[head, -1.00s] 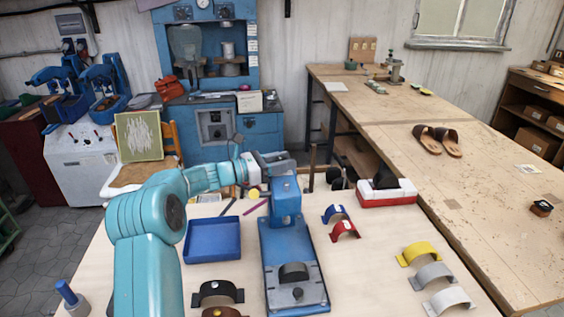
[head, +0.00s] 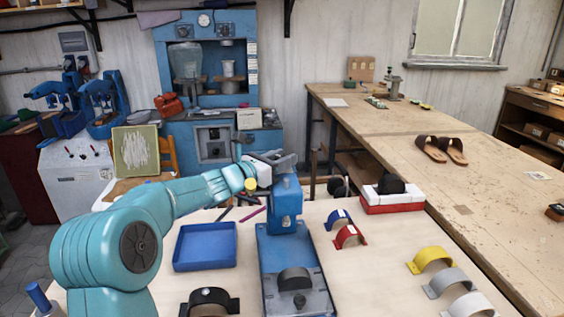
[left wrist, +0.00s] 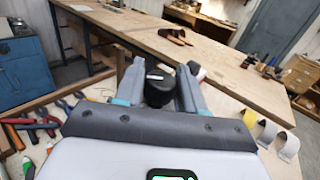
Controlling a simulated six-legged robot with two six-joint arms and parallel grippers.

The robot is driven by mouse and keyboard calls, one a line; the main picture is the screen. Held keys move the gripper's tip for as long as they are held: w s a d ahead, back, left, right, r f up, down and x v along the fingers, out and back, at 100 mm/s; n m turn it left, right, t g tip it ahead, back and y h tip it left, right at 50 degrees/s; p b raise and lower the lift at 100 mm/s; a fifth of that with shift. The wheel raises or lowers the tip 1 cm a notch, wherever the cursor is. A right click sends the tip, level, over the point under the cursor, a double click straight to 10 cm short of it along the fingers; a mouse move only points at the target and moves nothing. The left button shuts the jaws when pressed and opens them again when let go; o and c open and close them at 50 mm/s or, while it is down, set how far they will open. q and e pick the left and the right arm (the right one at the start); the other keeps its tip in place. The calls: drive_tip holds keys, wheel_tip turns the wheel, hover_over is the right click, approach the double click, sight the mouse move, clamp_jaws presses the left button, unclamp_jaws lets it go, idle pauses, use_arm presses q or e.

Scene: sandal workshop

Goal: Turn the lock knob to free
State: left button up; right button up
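Which way any lock points cannot be read. My right gripper is not in view.
A blue tray (head: 206,264) lies left of the press. Red and blue arched pieces (head: 349,237) lie to its right, near a red-and-white box (head: 392,207). Yellow and grey arches (head: 430,260) lie farther right. Sandals (head: 441,150) rest on the long table.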

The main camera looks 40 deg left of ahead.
sight(280, 157)
use_arm(q)
drive_tip(key=shift+o, duration=1.2)
drive_tip(key=shift+s+r, duration=0.15)
drive_tip(key=shift+s, duration=0.15)
drive_tip(key=shift+w, duration=0.2)
drive_tip(key=shift+w+r, duration=0.1)
drive_tip(key=shift+r, duration=0.05)
wheel_tip(280, 157, up, 20)
drive_tip(key=p, duration=0.7)
drive_tip(key=shift+s, duration=0.25)
